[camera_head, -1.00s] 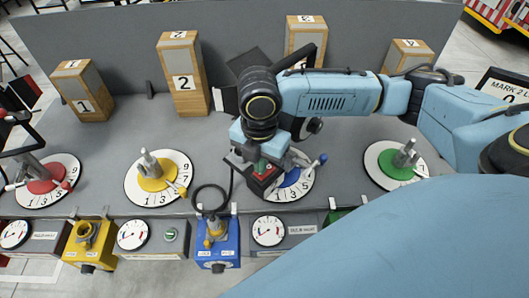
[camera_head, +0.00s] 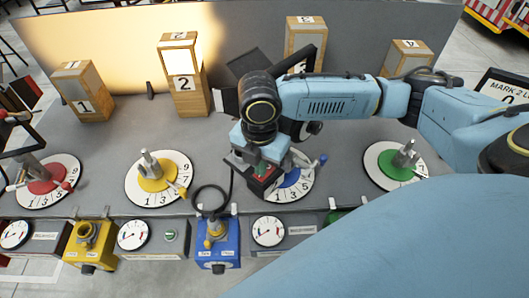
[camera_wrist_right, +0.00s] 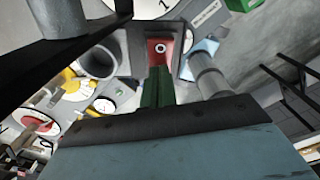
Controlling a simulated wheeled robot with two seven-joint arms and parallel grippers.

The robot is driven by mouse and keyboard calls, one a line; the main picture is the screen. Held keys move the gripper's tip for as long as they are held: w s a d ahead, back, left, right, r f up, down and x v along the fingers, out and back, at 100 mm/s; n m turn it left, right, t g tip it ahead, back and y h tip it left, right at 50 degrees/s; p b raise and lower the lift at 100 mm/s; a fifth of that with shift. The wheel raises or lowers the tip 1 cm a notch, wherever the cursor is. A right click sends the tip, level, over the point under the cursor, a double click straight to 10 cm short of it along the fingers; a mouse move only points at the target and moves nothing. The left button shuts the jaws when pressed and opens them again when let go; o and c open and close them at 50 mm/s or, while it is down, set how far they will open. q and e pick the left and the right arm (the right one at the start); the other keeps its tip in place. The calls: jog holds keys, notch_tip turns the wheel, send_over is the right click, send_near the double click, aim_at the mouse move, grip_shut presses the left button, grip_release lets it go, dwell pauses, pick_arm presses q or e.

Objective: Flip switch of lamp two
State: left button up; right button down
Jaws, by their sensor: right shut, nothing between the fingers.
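The lamp on wooden block two (camera_head: 183,52) glows warm white at the back of the grey table. A number 2 plate (camera_head: 184,84) marks its base.
A yellow dial (camera_head: 158,180) stands left of my right gripper, a green dial (camera_head: 397,167) right and a red dial (camera_head: 45,180) far left. Upright handles rise from these dials. A blue control box (camera_head: 217,250) with a black cable stands in front.

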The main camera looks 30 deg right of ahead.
jog(key=shift+r+p, duration=2.35)
jog(key=shift+p, duration=0.35)
jog(key=shift+r, duration=0.95)
